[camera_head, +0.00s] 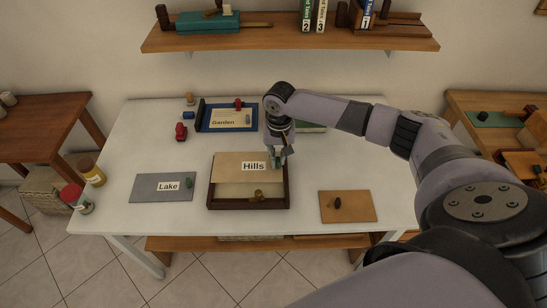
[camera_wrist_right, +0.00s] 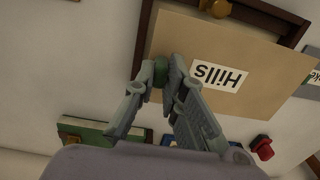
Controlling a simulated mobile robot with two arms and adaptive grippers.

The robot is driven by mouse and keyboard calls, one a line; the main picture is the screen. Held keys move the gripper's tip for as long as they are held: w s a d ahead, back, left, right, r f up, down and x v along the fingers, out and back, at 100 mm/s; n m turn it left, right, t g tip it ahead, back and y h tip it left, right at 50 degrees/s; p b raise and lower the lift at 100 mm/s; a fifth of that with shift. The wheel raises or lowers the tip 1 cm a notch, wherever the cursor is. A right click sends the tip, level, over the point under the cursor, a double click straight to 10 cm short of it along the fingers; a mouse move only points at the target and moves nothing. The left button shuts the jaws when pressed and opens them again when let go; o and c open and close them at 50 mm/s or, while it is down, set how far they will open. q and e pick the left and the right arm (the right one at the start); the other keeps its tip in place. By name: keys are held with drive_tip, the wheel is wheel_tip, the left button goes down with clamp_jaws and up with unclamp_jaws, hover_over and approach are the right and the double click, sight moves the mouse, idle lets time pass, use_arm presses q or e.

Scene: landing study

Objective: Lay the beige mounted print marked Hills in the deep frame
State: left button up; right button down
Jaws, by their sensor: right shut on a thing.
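The beige mounted print marked Hills (camera_head: 230,164) is over the back part of the deep frame (camera_head: 248,203), a dark brown open box on the white table. A paler strip of the frame's inside shows in front of the print. My right gripper (camera_head: 278,160) is shut on a small green knob at the print's right back edge. In the right wrist view, the fingers (camera_wrist_right: 162,80) close on this knob, and the print (camera_wrist_right: 265,65) covers much of the frame (camera_wrist_right: 147,40). I cannot tell whether the print touches the frame. My left gripper is not in view.
A grey Lake print (camera_head: 150,188) lies left of the frame, and an orange-brown board (camera_head: 360,205) lies right. A blue tray (camera_head: 203,123) holding a Garden print (camera_head: 222,115) is behind. Jars (camera_head: 92,172) stand at the left edge. A shelf (camera_head: 300,40) hangs above.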

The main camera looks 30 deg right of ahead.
sight(278, 167)
drive_tip(key=shift+d, duration=0.15)
drive_tip(key=shift+r+p, duration=0.2)
drive_tip(key=shift+p, duration=0.4)
drive_tip(key=shift+a+f, duration=0.2)
drive_tip(key=shift+f, duration=0.15)
wheel_tip(278, 167, down, 3)
drive_tip(key=shift+r+b, duration=0.1)
drive_tip(key=shift+b, duration=0.5)
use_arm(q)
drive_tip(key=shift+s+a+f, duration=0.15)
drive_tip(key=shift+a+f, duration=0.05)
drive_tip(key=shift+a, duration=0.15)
use_arm(e)
drive_tip(key=shift+f, duration=0.8)
drive_tip(key=shift+f, duration=0.15)
drive_tip(key=shift+f+b, duration=0.75)
drive_tip(key=shift+f, duration=0.4)
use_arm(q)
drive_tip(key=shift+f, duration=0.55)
use_arm(e)
drive_tip(key=shift+f, duration=0.1)
drive_tip(key=shift+f, duration=0.15)
